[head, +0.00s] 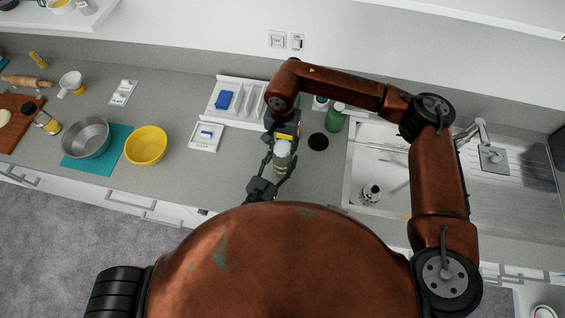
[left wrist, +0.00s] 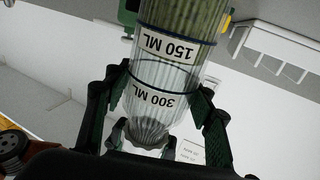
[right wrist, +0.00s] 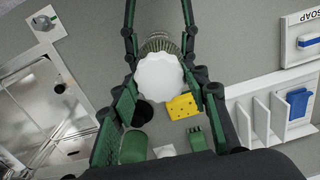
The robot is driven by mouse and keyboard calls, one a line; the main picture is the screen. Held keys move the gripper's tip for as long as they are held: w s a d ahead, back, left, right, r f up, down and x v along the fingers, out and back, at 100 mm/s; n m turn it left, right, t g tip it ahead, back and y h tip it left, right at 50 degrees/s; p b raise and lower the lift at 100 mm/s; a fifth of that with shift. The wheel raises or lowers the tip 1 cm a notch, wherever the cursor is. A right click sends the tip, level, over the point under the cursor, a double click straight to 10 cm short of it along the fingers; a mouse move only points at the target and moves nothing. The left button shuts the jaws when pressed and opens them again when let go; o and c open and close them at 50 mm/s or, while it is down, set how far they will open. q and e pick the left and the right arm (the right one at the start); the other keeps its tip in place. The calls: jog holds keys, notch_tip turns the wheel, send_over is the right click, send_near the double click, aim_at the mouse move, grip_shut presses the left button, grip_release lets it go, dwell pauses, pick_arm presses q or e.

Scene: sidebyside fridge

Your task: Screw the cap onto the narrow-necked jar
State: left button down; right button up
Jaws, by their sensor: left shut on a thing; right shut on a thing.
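The jar (head: 282,168) is clear and ribbed with greenish contents. In the left wrist view its wall (left wrist: 165,75) carries 150 ML and 300 ML labels, upside down there. My left gripper (head: 279,163) is shut on the jar, one finger on each side. The white scalloped cap (right wrist: 160,78) sits between the fingers of my right gripper (right wrist: 160,70), which is shut on it. The cap also shows in the head view (head: 282,148) at the jar's top end. It hides the jar's mouth, so I cannot tell how well it is seated.
A yellow sponge (right wrist: 182,106), a dark round mat (head: 318,141) and a green bottle (head: 334,122) are close by. A white divided rack (head: 237,98) and soap tray (head: 206,136) stand left. The sink (head: 375,165) is right. A yellow bowl (head: 146,145) is further left.

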jog(key=m, duration=0.5)
jog(key=shift+m, duration=0.3)
jog(key=m, duration=0.3)
jog(key=shift+m, duration=0.4)
jog(key=m, duration=0.7)
jog(key=shift+m, duration=0.4)
jog(key=m, duration=0.5)
jog(key=shift+m, duration=0.4)
jog(key=m, duration=0.3)
jog(key=shift+f+m, duration=0.1)
jog(key=shift+m, duration=0.3)
jog(key=m, duration=0.3)
jog(key=shift+m, duration=0.4)
jog(key=m, duration=0.4)
jog(key=o, duration=1.4)
jog(key=shift+c, duration=0.2)
notch_tip(320, 180, up, 12)
